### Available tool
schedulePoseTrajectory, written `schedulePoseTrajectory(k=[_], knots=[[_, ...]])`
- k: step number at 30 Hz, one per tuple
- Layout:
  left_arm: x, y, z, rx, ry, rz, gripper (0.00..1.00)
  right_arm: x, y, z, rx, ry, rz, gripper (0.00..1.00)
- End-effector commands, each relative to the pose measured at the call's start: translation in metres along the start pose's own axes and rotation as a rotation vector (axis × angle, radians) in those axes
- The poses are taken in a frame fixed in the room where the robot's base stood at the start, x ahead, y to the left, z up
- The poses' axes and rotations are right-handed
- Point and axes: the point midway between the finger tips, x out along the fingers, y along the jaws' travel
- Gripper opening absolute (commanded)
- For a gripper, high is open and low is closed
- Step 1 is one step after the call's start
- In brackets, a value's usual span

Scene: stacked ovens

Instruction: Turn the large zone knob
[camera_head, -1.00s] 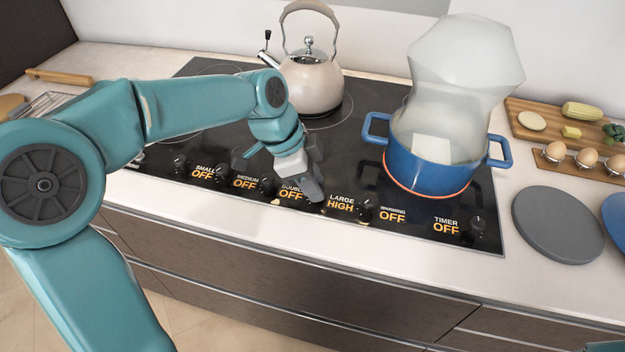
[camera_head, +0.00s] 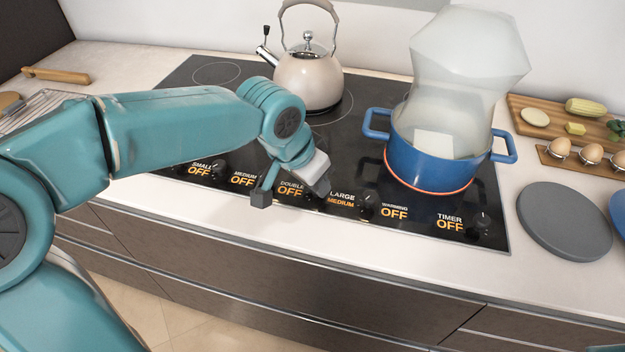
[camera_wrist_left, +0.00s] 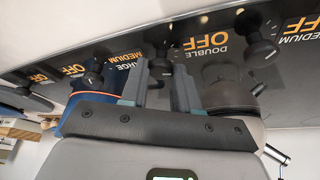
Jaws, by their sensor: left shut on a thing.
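The black control strip at the hob's front edge carries the large zone display (camera_head: 341,198), which reads LARGE MEDIUM. It also shows upside down in the left wrist view (camera_wrist_left: 128,66). My left gripper (camera_head: 319,190) points down at the strip just left of this display. My right gripper is not in view.
A blue pot (camera_head: 430,170) stands on a glowing ring, with pale steam above. A cream kettle (camera_head: 308,80) stands behind my gripper. The double (camera_head: 290,190) and warming (camera_head: 395,211) displays read OFF, with other knobs close by. A grey round board (camera_head: 563,220) lies at right.

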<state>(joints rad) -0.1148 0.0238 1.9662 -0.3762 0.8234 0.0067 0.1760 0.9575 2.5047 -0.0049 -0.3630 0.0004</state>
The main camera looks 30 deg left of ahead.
Motion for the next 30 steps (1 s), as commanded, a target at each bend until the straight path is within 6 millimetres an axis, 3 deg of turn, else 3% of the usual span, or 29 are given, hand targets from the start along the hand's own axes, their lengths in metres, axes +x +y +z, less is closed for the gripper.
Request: schedulePoseTrajectory(k=[18, 30], knots=[[0.003, 0.005, -0.001, -0.54, 0.001, -0.223, 0.0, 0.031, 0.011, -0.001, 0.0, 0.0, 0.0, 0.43], [0.003, 0.007, -0.004, -0.884, -0.001, -0.367, 0.0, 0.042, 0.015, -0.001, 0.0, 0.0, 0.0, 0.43]])
